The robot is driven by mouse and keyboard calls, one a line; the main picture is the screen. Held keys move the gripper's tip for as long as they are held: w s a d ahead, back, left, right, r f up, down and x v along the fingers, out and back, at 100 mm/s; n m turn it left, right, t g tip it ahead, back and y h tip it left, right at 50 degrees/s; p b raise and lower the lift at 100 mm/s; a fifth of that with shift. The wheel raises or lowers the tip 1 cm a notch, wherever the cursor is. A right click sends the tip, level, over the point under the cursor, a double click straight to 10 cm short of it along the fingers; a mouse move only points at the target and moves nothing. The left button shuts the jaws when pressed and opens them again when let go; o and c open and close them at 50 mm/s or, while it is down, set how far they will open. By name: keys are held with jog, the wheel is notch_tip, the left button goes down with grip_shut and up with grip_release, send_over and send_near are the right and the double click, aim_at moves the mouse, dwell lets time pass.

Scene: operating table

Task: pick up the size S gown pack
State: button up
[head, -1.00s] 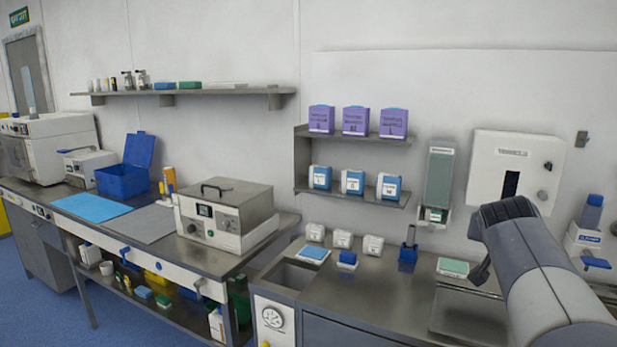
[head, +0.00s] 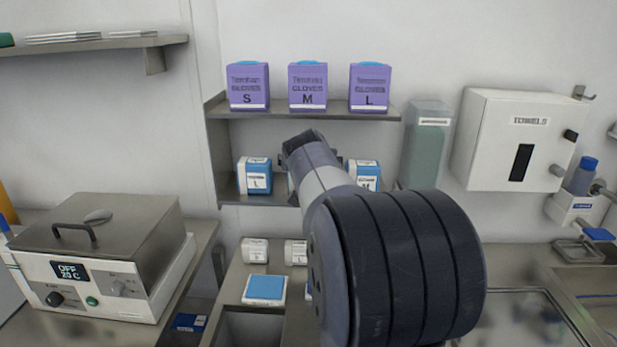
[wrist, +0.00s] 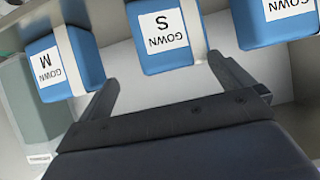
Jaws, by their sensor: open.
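The size S gown pack (wrist: 170,50) is a blue and white block with a label reading GOWN S, upside down in the wrist view. It is the middle one of three packs. My gripper (wrist: 163,78) is open and empty, its fingers just short of the S pack and spread to either side of it. The size M gown pack (wrist: 70,72) is at the left there, and another gown pack (wrist: 268,27) at the right. In the head view the L pack (head: 255,180) and M pack (head: 364,172) show; my arm hides the S pack and my fingers.
The packs stand on the lower wall shelf (head: 228,190). Purple glove boxes (head: 307,84) stand on the shelf above. A green-grey dispenser (head: 426,150) and a white towel box (head: 520,140) are to the right. Small white packs (head: 255,250) sit on the counter below.

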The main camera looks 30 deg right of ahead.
jog(key=shift+w, duration=0.25)
jog(key=shift+a+f+p+x, duration=0.15)
jog(key=shift+p+x, duration=0.25)
jog(key=shift+x, duration=0.9)
jog(key=shift+a+f+p+x, duration=0.15)
jog(key=shift+p+x, duration=0.25)
jog(key=shift+x, duration=0.9)
jog(key=shift+w+r, duration=0.1)
jog(key=shift+r, duration=0.05)
jog(key=shift+c, duration=0.4)
jog(key=c, duration=0.8)
